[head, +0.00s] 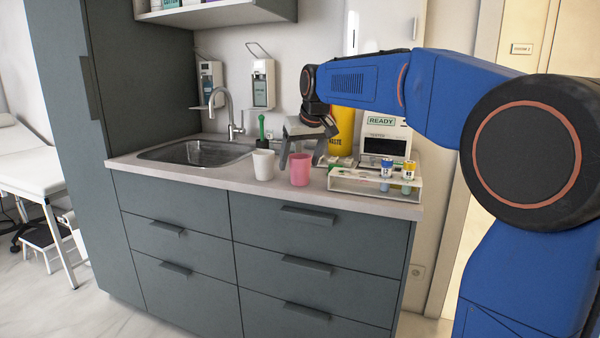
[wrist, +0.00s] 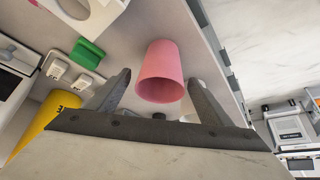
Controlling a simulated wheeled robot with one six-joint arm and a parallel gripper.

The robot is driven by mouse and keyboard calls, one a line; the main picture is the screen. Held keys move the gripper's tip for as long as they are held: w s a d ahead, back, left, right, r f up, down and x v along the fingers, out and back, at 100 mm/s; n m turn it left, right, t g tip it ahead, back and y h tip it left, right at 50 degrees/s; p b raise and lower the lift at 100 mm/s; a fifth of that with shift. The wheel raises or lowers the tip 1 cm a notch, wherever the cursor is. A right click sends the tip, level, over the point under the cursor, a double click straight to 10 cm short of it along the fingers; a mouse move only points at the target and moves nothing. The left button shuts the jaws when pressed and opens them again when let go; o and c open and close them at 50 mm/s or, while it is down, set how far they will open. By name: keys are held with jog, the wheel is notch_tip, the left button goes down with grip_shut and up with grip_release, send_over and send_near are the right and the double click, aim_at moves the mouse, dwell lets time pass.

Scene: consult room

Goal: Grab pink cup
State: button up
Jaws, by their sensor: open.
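The pink cup (head: 300,170) stands upright on the counter, just right of a white cup (head: 263,165). In the wrist view the pink cup (wrist: 161,75) shows between and beyond the two fingers, its open rim facing the camera. My gripper (head: 300,160) is just above and behind the pink cup in the head view. In the wrist view my gripper (wrist: 160,95) is open and empty, with a finger on each side of the cup's outline. I cannot tell whether the fingertips touch the cup.
A tube rack (head: 350,187) with several tubes stands right of the cups on the counter (head: 222,176). Behind it are a device reading READY (head: 381,122) and a yellow container (head: 342,130). The sink (head: 200,152) is at left. A green-handled item (head: 262,126) stands behind the white cup.

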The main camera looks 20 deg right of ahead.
jog(key=shift+f, duration=0.1)
jog(key=shift+c, duration=0.4)
jog(key=c, duration=1)
jog(key=shift+c, duration=0.3)
jog(key=shift+r, duration=0.2)
